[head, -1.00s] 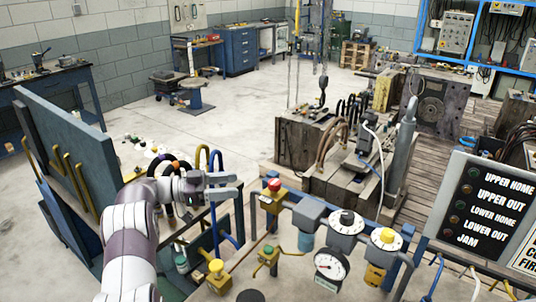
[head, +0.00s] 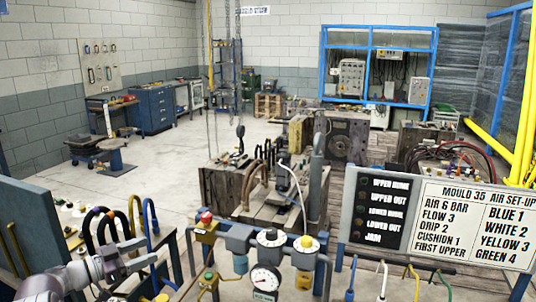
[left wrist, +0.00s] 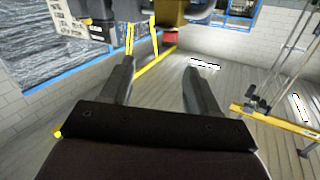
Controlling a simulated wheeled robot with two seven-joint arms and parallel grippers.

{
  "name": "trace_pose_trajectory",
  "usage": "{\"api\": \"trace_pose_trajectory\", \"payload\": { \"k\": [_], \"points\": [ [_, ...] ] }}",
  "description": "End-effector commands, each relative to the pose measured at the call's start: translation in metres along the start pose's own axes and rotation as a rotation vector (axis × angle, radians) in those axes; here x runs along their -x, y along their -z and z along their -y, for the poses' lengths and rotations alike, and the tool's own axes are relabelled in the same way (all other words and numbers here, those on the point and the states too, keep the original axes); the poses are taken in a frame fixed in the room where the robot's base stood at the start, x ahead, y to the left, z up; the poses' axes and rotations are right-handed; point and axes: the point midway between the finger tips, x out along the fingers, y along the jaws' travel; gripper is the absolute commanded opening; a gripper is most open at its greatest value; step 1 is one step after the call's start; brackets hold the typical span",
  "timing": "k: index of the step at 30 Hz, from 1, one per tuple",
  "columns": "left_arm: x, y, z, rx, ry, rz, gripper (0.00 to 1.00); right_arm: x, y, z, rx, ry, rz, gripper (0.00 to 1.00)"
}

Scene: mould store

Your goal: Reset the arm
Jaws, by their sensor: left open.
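My left arm comes in at the lower left of the head view. My left gripper (head: 142,262) is grey and points right, beside the coloured hoses and low in front of the pipework. In the left wrist view its two dark fingers (left wrist: 160,84) stand well apart with nothing between them. My right gripper is not in view.
A gauge (head: 264,282), a red button on a yellow box (head: 206,229) and regulators (head: 270,240) line the pipe. A lamp panel (head: 378,212) and a "MOULD 35 AIR SET-UP" sign (head: 475,225) stand right. Moulds (head: 285,195) stand behind.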

Motion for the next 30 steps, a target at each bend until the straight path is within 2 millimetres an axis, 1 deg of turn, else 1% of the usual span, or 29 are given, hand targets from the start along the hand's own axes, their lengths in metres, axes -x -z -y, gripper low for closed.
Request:
{"api": "trace_pose_trajectory", "payload": {
  "k": [2,6,9,11,13,14,15,17,18,20,21,23,24,27,28,29,30],
  "points": [
    [0.002,-0.014,0.016,-0.001,0.110,0.030,0.60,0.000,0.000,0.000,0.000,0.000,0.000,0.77],
    [0.014,-0.041,0.047,0.010,0.361,0.132,0.60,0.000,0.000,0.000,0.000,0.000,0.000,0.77],
    [0.027,-0.062,0.059,0.050,0.549,0.262,0.60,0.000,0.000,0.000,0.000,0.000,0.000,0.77],
    [0.038,-0.076,0.058,0.091,0.657,0.370,0.60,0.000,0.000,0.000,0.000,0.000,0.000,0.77],
    [0.053,-0.095,0.040,0.171,0.768,0.539,0.60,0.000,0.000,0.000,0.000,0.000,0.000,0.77],
    [0.060,-0.102,0.024,0.218,0.807,0.629,0.60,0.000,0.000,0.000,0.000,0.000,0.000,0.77],
    [0.071,-0.112,-0.007,0.293,0.842,0.761,0.60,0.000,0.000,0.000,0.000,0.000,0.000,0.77],
    [0.086,-0.119,-0.062,0.408,0.855,0.947,0.60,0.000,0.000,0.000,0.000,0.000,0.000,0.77],
    [0.094,-0.120,-0.103,0.484,0.842,1.057,0.60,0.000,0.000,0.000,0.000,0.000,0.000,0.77],
    [0.105,-0.115,-0.164,0.591,0.802,1.198,0.60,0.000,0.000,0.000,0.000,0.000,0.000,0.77],
    [0.111,-0.110,-0.204,0.656,0.767,1.276,0.60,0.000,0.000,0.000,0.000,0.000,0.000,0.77],
    [0.119,-0.098,-0.258,0.739,0.713,1.366,0.60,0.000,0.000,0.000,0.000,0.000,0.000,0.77],
    [0.123,-0.089,-0.289,0.785,0.681,1.409,0.60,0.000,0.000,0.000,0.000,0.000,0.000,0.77],
    [0.128,-0.068,-0.350,0.852,0.624,1.454,0.60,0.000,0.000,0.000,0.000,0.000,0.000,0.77],
    [0.126,-0.061,-0.361,0.843,0.611,1.443,0.60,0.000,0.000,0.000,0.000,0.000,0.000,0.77],
    [0.124,-0.054,-0.368,0.821,0.598,1.431,0.60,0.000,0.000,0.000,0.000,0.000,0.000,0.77],
    [0.119,-0.047,-0.370,0.787,0.584,1.410,0.60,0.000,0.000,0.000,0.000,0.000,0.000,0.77]
  ]
}}
